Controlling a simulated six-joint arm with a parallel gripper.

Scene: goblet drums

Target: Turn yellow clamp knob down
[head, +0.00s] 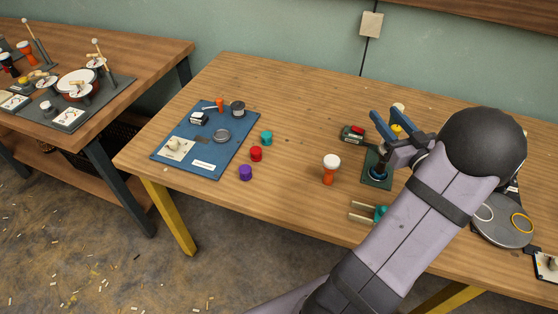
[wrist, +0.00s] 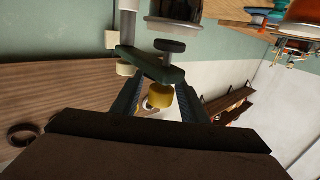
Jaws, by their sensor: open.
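The yellow clamp knob (wrist: 161,97) sits under a green clamp arm (wrist: 150,66) in the wrist view. A dark round pad (wrist: 170,46) is on the arm's other side. My gripper (wrist: 158,90) is open, with one finger on each side of the knob. A gap shows at the left finger; whether the right finger touches is unclear. In the head view the yellow knob (head: 397,128) shows between the blue fingers of my gripper (head: 392,119). The clamp's green base plate (head: 370,184) is on the table below; my arm hides part of the stand.
An orange goblet drum with a white top (head: 331,168) stands left of the base. A dark green box with a red button (head: 353,133) is close behind it. A blue mat (head: 222,168) with small parts lies left. A grey round tray (head: 500,233) is right of my arm.

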